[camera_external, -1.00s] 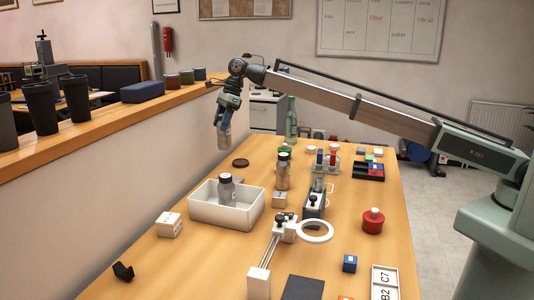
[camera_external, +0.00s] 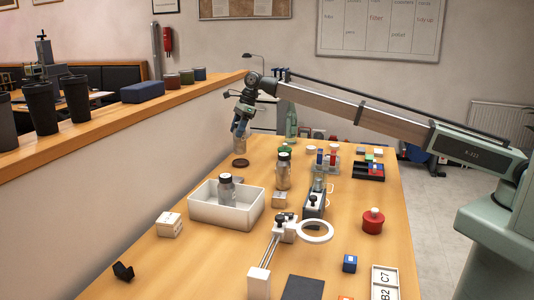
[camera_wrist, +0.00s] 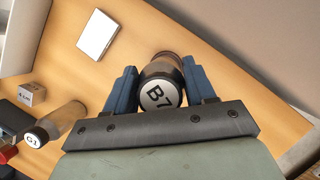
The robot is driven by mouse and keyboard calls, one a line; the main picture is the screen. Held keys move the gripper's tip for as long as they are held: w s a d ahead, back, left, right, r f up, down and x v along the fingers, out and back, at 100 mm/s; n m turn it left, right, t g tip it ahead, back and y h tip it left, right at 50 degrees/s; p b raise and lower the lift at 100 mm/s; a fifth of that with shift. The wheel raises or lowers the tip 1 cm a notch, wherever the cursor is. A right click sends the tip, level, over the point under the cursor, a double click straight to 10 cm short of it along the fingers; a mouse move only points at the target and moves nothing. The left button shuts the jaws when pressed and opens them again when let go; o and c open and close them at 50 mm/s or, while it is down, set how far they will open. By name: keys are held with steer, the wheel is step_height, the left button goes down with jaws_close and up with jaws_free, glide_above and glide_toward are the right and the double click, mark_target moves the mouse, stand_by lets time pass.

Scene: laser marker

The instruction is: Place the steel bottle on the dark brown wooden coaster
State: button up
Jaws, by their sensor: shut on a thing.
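My gripper (camera_external: 240,130) is shut on a shiny, greyish-brown bottle (camera_external: 239,145), which I take for the steel bottle. It hangs roughly upright.
A similar dark-capped bottle (camera_external: 283,172) stands right of the coaster; another (camera_external: 226,190) stands in the white tray (camera_external: 205,213) in front. A green bottle (camera_external: 291,118) stands farther back. A low wall (camera_external: 140,170) runs along the left. Small blocks and devices fill the right side.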

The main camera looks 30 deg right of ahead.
steer(key=shift+f, duration=1.85)
steer(key=shift+f, duration=0.15)
steer(key=o, duration=1.1)
steer(key=v, duration=1.2)
